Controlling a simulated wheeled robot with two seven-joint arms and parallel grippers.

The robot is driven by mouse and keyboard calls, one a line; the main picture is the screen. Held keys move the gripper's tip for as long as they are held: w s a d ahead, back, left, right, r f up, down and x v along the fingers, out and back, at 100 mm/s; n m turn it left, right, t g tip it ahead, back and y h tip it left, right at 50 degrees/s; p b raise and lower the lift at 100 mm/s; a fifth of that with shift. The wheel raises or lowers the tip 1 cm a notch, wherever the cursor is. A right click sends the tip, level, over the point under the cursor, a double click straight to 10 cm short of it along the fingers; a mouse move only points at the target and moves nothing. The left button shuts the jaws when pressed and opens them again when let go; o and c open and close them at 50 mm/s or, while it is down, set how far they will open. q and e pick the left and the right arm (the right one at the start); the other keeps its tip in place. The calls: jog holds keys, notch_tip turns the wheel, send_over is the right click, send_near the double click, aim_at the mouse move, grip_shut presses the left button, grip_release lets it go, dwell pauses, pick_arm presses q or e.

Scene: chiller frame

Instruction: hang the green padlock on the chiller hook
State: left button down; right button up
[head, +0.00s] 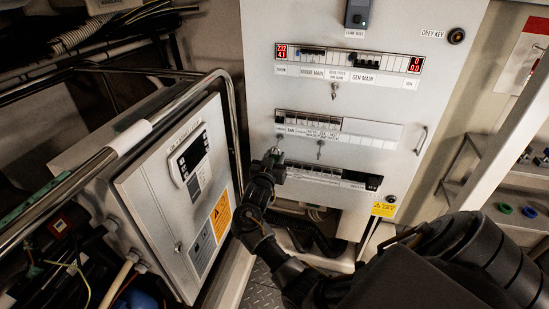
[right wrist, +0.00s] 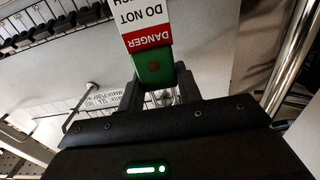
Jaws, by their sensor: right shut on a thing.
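The green padlock (right wrist: 153,68) shows in the right wrist view, with a red and white danger tag (right wrist: 148,22) lying against it. My right gripper (right wrist: 163,95) is shut on it, and bright metal shows between the fingers. In the head view my right gripper (head: 271,162) is between the chiller box and the tall electrical cabinet; the padlock cannot be made out there. The chiller box (head: 150,195), with a small display panel, stands at the left behind a tubular metal frame (head: 85,168). I cannot make out the chiller hook. My left gripper is not in view.
The tall grey cabinet (head: 440,75) carries rows of breakers and small hanging keys or locks (head: 334,91). A shelf with coloured round items (head: 505,208) is at the right. Cables and pipes crowd the lower left. Some floor plate (head: 262,288) shows at the bottom.

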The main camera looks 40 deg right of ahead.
dwell(0.3)
jog(key=o, duration=1.2)
jog(key=shift+c, duration=0.2)
jog(key=v, duration=0.7)
jog(key=shift+a+b, duration=0.2)
jog(key=shift+b, duration=0.2)
jog(key=shift+s, duration=0.1)
